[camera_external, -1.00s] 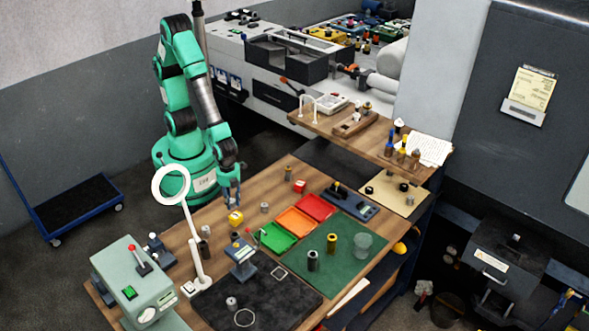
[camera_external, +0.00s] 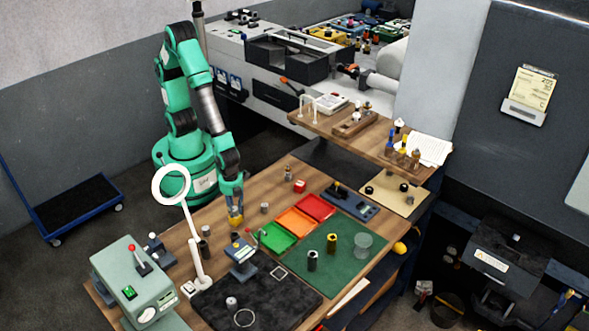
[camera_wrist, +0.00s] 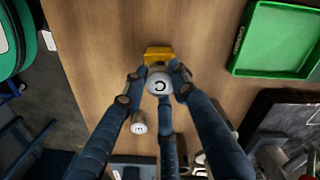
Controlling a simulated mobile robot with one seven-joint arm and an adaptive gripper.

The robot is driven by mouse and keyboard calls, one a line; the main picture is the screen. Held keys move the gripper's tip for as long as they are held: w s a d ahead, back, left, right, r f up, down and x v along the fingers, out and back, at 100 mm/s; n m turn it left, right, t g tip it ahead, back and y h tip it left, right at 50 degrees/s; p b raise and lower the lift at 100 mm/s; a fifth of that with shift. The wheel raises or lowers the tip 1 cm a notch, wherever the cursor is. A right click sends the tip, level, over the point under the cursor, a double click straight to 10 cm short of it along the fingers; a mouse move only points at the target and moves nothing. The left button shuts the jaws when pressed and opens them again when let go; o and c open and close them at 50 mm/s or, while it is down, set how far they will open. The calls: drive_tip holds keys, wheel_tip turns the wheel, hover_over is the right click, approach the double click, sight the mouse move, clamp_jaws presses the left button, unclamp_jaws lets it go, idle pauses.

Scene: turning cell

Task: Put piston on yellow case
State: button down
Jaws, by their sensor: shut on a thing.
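My gripper (camera_external: 236,212) is shut on a piston (camera_wrist: 158,84), a silver cylinder with a dark "C"-like mark on its round top. Its blue fingers close around the piston from several sides in the wrist view. The yellow case (camera_wrist: 158,53) lies just beyond and under the piston, partly hidden by it and the fingers. In the external view the yellow case (camera_external: 236,221) sits on the wooden table directly below my fingertips. The piston itself is hidden there by the fingers. I cannot tell whether the piston touches the case.
Another marked silver cylinder (camera_wrist: 138,122) stands close beside my fingers. A grey cylinder (camera_external: 264,207) stands to the right of the case. The green tray (camera_wrist: 237,67) is to the right. A white ring lamp (camera_external: 171,184) and a lever fixture (camera_external: 243,255) stand nearby.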

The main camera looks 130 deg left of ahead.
sight(234, 209)
drive_tip(key=shift+f, duration=0.15)
drive_tip(key=c, duration=1.4)
unclamp_jaws()
wheel_tip(234, 209, up, 12)
drive_tip(key=shift+r+p, duration=0.2)
drive_tip(key=shift+p, duration=0.25)
drive_tip(key=shift+r, duration=0.1)
